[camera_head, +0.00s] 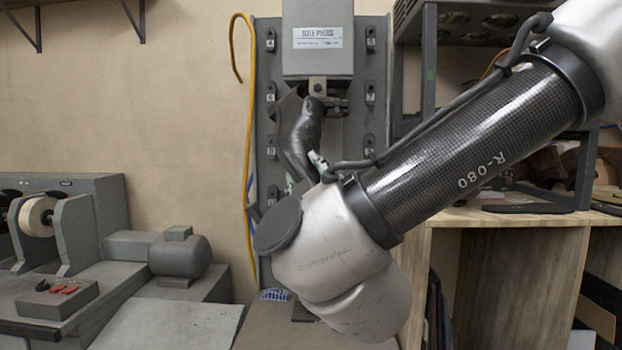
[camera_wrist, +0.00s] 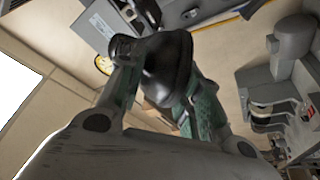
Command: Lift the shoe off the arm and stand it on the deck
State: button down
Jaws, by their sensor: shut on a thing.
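A dark, shiny shoe (camera_head: 303,128) shows in the head view, upright and close under the head of the stitcher (camera_head: 317,60). In the wrist view the shoe (camera_wrist: 168,62) sits between the green-lined fingers of my gripper (camera_wrist: 163,80), which is shut on it. In the head view my wrist hides most of the gripper; only a bit of a finger shows beside the shoe. The stitcher's arm is hard to tell apart from the shoe, and I cannot tell whether they touch. A flat grey surface (camera_head: 165,325) lies at lower left; I cannot tell whether it is the deck.
A grey machine with a thread spool (camera_head: 38,216) and a motor (camera_head: 180,255) stands at left. A yellow hose (camera_head: 250,120) hangs left of the stitcher. A wooden bench (camera_head: 505,218) is at right, behind my arm.

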jog(key=n, duration=0.4)
jog(key=shift+n, duration=0.4)
jog(key=n, duration=0.4)
jog(key=shift+s, duration=0.1)
